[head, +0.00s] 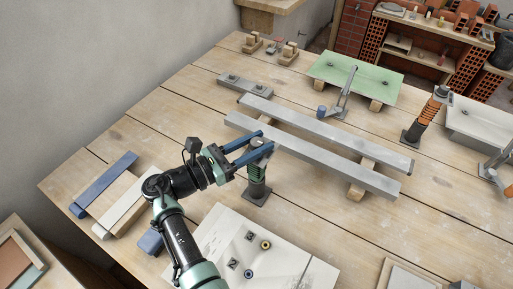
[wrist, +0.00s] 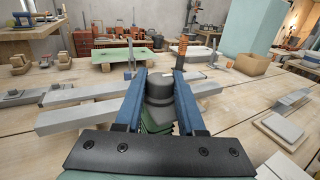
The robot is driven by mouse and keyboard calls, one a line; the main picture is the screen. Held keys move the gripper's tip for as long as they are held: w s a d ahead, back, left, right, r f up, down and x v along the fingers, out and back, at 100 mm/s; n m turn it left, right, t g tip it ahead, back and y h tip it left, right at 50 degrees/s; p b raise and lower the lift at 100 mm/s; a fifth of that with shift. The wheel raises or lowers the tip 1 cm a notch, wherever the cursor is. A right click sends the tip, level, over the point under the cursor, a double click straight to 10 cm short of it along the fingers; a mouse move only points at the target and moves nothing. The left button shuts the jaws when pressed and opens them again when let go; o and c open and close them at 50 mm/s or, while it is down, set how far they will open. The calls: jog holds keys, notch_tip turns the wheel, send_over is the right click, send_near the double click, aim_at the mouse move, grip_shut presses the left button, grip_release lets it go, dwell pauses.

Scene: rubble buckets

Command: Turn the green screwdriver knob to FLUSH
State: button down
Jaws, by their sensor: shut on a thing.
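The green screwdriver (head: 257,174) stands upright in a dark base on the wooden table, with a grey knob on top. In the wrist view its dark grey knob (wrist: 159,91) sits between the two blue fingers, and the green ribbed part shows below. My gripper (head: 262,143) reaches it from the left in the head view and is shut on the knob; it also shows in the wrist view (wrist: 160,78). A small pale mark shows on the knob's top. I cannot read any FLUSH label in either view.
Two long grey bars (head: 325,146) lie just beyond the knob. An orange-handled screwdriver (head: 427,117) stands at the right. A green plate (head: 355,79) lies at the back, and a white board (head: 222,236) with small rings lies in front.

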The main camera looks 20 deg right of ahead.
jog(key=shift+g, duration=0.3)
jog(key=c, duration=0.5)
grip_release()
jog(key=shift+d, duration=0.1)
jog(key=s+a+b, duration=0.2)
jog(key=a, duration=1)
jog(key=shift+s+a, duration=0.2)
jog(key=shift+a, duration=0.2)
